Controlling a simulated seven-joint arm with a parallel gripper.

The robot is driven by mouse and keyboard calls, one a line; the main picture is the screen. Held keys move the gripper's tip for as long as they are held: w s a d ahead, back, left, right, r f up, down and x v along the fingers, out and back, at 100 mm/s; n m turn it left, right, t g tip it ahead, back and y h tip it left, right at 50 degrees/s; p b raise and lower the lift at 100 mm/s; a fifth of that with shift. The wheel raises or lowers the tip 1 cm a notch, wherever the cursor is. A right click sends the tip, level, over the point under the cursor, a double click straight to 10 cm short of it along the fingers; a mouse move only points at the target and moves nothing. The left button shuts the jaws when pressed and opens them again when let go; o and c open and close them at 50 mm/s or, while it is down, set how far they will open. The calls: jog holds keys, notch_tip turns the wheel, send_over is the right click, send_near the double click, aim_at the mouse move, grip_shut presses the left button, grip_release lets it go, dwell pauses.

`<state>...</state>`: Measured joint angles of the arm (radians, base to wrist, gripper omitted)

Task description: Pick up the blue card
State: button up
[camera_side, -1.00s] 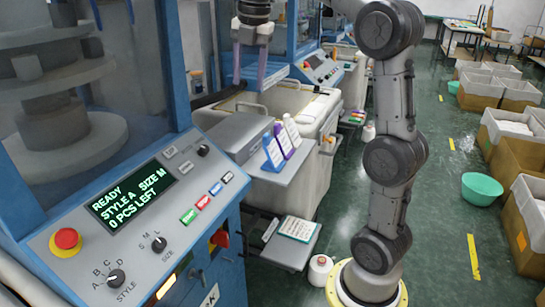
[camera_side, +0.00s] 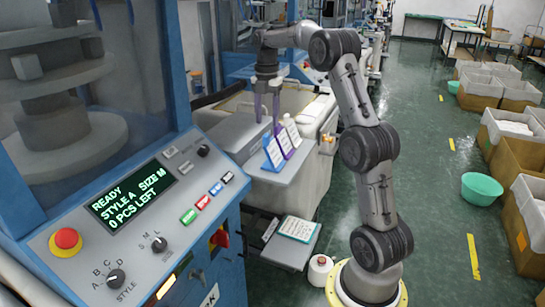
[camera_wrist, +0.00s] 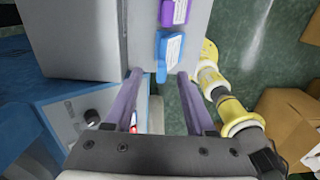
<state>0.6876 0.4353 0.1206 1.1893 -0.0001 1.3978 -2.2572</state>
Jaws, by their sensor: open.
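The blue card (camera_side: 272,151) stands upright at the front of a short row on a grey shelf (camera_side: 296,170). A purple card (camera_side: 284,141) stands just behind it, and a paler card (camera_side: 292,129) stands behind that. My gripper (camera_side: 267,121) points down, open and empty, above and behind the blue card in the side view. In the wrist view, the blue card (camera_wrist: 170,57) lies just beyond my fingertips (camera_wrist: 158,75), closer to the right finger. The purple card (camera_wrist: 173,12) is at the top edge there. Contact with the cards is not visible.
A grey box (camera_side: 236,133) stands left of the cards. A machine panel (camera_side: 130,210) with a lit display fills the left foreground. A green basin (camera_side: 481,188) and cardboard boxes stand on the right; the floor between is clear.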

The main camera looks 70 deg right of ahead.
aim_at(268, 134)
jog(key=shift+s+f, duration=0.2)
jog(key=shift+f, duration=2.9)
grip_shut()
